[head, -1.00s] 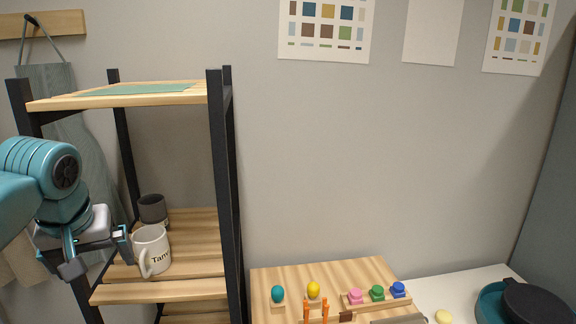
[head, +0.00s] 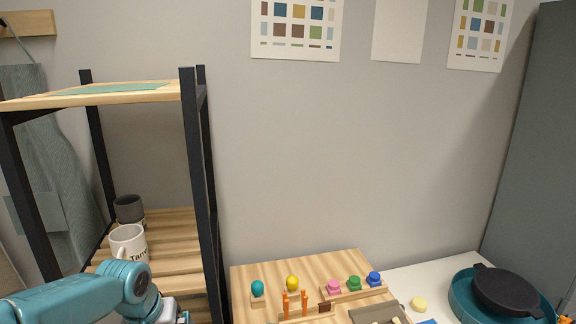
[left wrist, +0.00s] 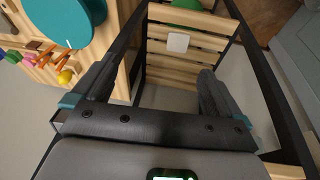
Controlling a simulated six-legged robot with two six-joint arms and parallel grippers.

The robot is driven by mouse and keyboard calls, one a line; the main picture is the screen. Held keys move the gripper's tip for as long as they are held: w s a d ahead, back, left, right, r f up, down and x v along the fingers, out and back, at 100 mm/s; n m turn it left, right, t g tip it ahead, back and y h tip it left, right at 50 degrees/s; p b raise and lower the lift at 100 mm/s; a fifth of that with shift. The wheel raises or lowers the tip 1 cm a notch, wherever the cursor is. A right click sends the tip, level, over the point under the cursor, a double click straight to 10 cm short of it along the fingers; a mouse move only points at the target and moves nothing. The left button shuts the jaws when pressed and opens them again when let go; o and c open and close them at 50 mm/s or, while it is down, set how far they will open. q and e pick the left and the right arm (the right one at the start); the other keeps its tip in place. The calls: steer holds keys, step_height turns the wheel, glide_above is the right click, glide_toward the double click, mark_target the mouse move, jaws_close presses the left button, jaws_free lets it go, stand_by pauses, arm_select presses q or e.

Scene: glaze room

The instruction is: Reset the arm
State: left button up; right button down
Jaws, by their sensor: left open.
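My left arm enters the head view at the bottom left, low in front of the shelf unit. Its gripper is cut off by the bottom edge there. In the left wrist view my left gripper (left wrist: 150,78) has its two dark fingers wide apart, with nothing between them. A white mug with lettering (head: 128,243) stands upright on the slatted middle shelf (head: 180,240), apart from the arm. A dark grey mug (head: 129,208) stands behind it. My right gripper is not in view.
The shelf unit's black posts (head: 195,190) rise beside the arm. Right of them are a wooden board (head: 250,275) with coloured knobs and orange pegs, and a teal basin (head: 462,298) with a dark pan (head: 505,290). A white square (left wrist: 178,42) lies on slats in the wrist view.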

arm_select(q)
steer(key=s+d+f+g+h, duration=0.1)
steer(key=s+d+f, duration=0.15)
steer(key=f, duration=0.45)
steer(key=s+d+f+h, duration=0.1)
steer(key=d+f, duration=0.3)
steer(key=f, duration=0.3)
steer(key=s+d+f+g, duration=0.1)
steer(key=s+d+f, duration=0.2)
steer(key=s+f, duration=0.5)
steer(key=s+d+f+h+b, duration=0.1)
steer(key=s+d+f, duration=0.3)
steer(key=s+f, duration=0.5)
steer(key=s, duration=0.4)
steer(key=shift+s+g, duration=0.4)
steer(key=shift+w+d, duration=0.1)
steer(key=shift+d, duration=0.05)
